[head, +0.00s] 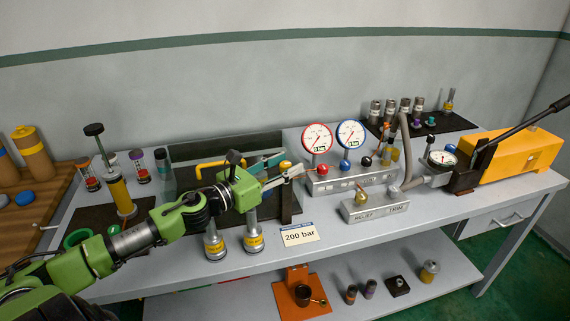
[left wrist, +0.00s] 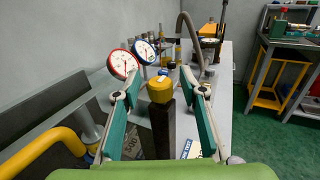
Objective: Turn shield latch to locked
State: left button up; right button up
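The shield is a see-through panel box (head: 188,180) with a yellow bar handle (head: 218,163). The handle also shows at the lower left of the left wrist view (left wrist: 45,145). A yellow knob (left wrist: 160,90), which looks like the shield latch, sits on top of a dark post (left wrist: 168,128). In the head view the knob (head: 286,165) is partly hidden by my fingers. My left gripper (head: 292,170) is open. In the left wrist view its teal fingers (left wrist: 160,93) stand on either side of the knob, with a gap on both sides. I cannot tell which way the latch is turned. My right gripper is not in view.
Two dial gauges, red-rimmed (head: 317,138) and blue-rimmed (head: 351,134), stand behind a grey valve block (head: 350,182). A "200 bar" card (head: 299,235) lies in front of the post. Steel cylinders (head: 253,238) stand below my left gripper. An orange pump (head: 515,155) is at the right.

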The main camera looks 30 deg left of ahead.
pick_arm(q)
jog(key=shift+w, duration=0.1)
grip_shut()
